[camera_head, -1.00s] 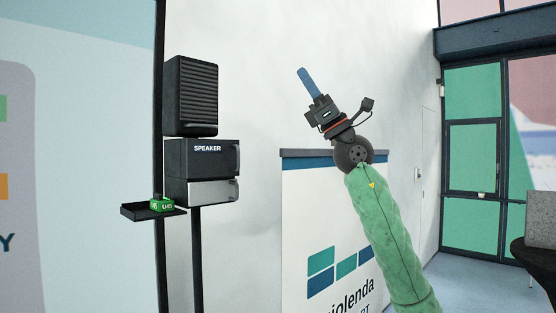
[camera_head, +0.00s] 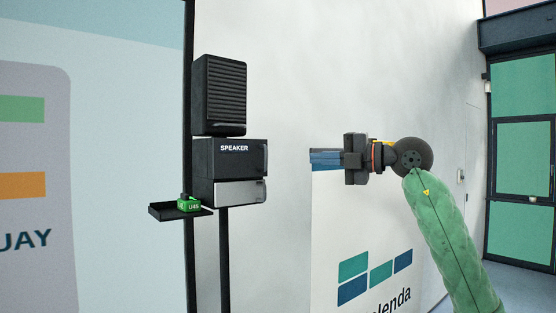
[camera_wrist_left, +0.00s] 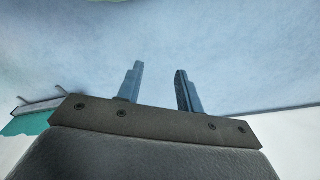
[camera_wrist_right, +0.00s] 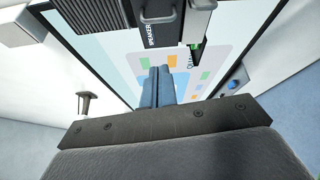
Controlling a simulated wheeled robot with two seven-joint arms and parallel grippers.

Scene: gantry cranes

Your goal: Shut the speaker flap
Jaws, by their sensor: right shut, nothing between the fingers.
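The black box labelled SPEAKER (camera_head: 230,158) sits on a stand, above a silver-fronted box (camera_head: 232,193) and below a ribbed black unit (camera_head: 219,95). Both lower boxes have a handle at their right side. I cannot tell which panel is the flap or how far it stands open. In the right wrist view the SPEAKER box (camera_wrist_right: 151,34) is at the top, beyond my fingers. My right gripper (camera_head: 313,158) is shut and empty, level and pointing left, apart from the boxes. Its fingers show together in the right wrist view (camera_wrist_right: 157,72). My left gripper (camera_wrist_left: 159,78) is open and empty.
A small black shelf (camera_head: 160,212) with a green block (camera_head: 188,204) sticks out left of the stand. A large printed panel (camera_head: 95,150) stands at the left. Free air lies between gripper and boxes.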

